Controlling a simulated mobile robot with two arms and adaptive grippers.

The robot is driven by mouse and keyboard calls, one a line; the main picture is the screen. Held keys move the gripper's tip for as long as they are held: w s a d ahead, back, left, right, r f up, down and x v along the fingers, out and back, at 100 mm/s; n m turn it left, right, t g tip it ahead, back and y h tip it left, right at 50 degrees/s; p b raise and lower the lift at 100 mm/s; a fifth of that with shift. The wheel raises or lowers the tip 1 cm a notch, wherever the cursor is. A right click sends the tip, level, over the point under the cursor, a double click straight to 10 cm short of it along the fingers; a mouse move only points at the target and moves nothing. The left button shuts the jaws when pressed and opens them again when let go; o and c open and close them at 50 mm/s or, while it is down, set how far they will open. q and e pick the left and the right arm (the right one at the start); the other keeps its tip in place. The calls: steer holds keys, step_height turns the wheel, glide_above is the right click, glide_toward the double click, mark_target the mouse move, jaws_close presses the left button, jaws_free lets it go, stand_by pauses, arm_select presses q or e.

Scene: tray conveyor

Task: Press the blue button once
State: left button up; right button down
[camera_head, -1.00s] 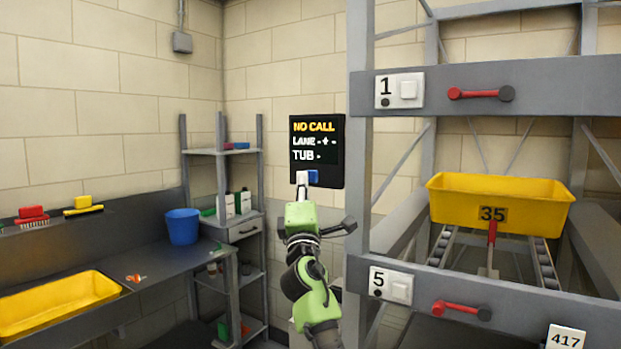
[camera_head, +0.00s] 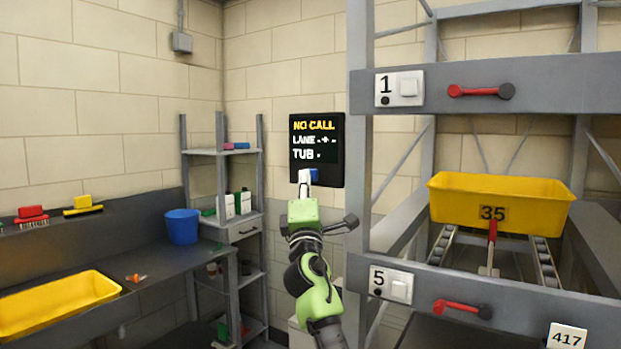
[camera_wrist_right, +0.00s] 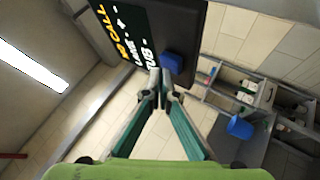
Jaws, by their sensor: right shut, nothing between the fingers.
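The blue button (camera_head: 314,175) sits at the bottom of a black display panel (camera_head: 328,165) on the back wall. The panel reads "NO CALL", "LANE" and "TUB". My right gripper (camera_head: 304,176) is shut and empty, its tips at the lower part of the panel, just left of the button in the head view and partly covering it. In the right wrist view the blue button (camera_wrist_right: 172,63) shows beside the closed fingertips (camera_wrist_right: 160,75). I cannot tell whether the tips touch the button or the panel. My left gripper is not in view.
A grey rack with a yellow tub (camera_head: 540,203) marked 35 stands close on the right. Its shelf fronts carry red handles and number plates 1 and 5. On the left are a sink counter with a yellow tub (camera_head: 95,285), a blue bucket (camera_head: 182,227) and a shelf unit (camera_head: 240,152).

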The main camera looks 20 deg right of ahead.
steer(key=shift+w+d+b, duration=0.3)
steer(key=shift+d+b, duration=0.1)
stand_by(0.8)
steer(key=shift+a, duration=0.1)
steer(key=shift+s+a+p, duration=0.4)
steer(key=shift+s+a, duration=0.2)
steer(key=shift+a, duration=0.05)
steer(key=s+a, duration=0.1)
steer(key=a, duration=0.1)
steer(key=s+a+p, duration=0.1)
steer(key=s+a, duration=0.1)
stand_by(0.6)
stand_by(0.5)
